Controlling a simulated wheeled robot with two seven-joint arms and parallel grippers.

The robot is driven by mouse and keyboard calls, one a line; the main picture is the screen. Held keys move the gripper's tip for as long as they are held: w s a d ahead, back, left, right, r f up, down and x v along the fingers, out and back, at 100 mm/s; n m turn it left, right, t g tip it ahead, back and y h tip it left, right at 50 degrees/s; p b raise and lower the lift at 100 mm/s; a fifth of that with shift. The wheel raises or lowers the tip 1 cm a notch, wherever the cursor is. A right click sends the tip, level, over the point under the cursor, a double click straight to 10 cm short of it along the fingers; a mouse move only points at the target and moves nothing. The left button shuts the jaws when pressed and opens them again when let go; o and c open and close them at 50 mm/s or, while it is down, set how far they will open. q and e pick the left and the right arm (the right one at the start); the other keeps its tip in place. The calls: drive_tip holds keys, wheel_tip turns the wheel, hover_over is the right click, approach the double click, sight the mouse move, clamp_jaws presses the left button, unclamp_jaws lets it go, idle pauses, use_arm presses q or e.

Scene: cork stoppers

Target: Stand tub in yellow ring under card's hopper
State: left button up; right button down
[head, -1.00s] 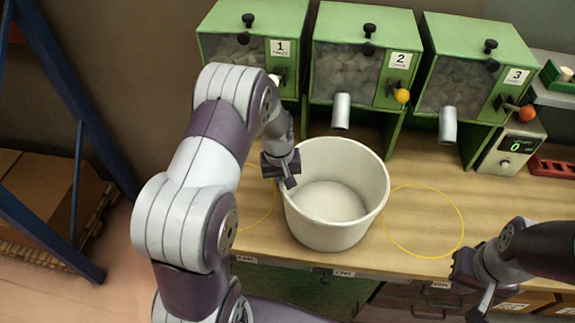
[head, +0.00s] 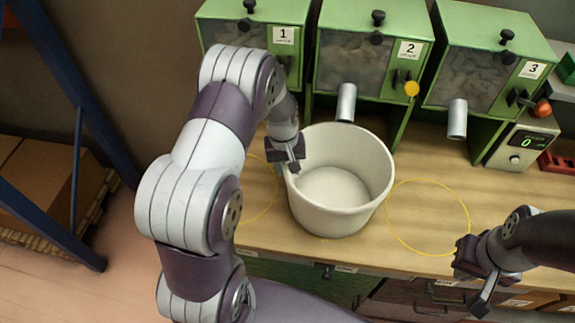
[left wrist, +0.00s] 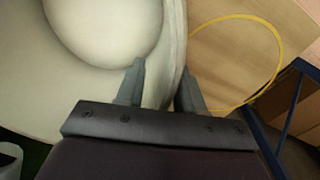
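The white tub (head: 335,215) stands upright on the counter in front of hopper 2, with that hopper's spout (head: 346,103) just behind its rim. My left gripper (head: 291,165) is at the tub's left rim. In the left wrist view its fingers (left wrist: 163,90) straddle the tub wall (left wrist: 174,45), one inside and one outside, closed on it. A yellow ring (head: 470,220) lies bare to the right of the tub. Another ring (head: 274,200) shows partly at left, behind my arm. Any ring under the tub is hidden. My right gripper (head: 470,282) looks open and empty at front right. No card is visible.
Green hoppers numbered 1 (head: 283,36), 2 (head: 410,49) and 3 (head: 533,70) stand along the back. Hopper 3's spout (head: 457,118) overhangs the counter. A scale display (head: 522,148) and red tray (head: 560,163) are at right. The counter (head: 410,170) is clear right of the tub.

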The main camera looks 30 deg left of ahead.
use_arm(q)
drive_tip(key=shift+s+r, duration=0.15)
drive_tip(key=shift+r, duration=0.35)
wheel_tip(320, 180, up, 11)
drive_tip(key=b, duration=0.3)
drive_tip(key=s+d+f+m, duration=0.1)
drive_tip(key=s+d+m, duration=0.2)
drive_tip(key=s, duration=0.4)
drive_tip(key=s+d+f+m+t, duration=0.1)
drive_tip(key=s+d+m, duration=0.2)
drive_tip(key=s, duration=0.4)
drive_tip(key=shift+s+d+f+y, duration=0.3)
drive_tip(key=shift+s, duration=0.1)
drive_tip(key=shift+s, duration=0.1)
drive_tip(key=shift+r, duration=0.1)
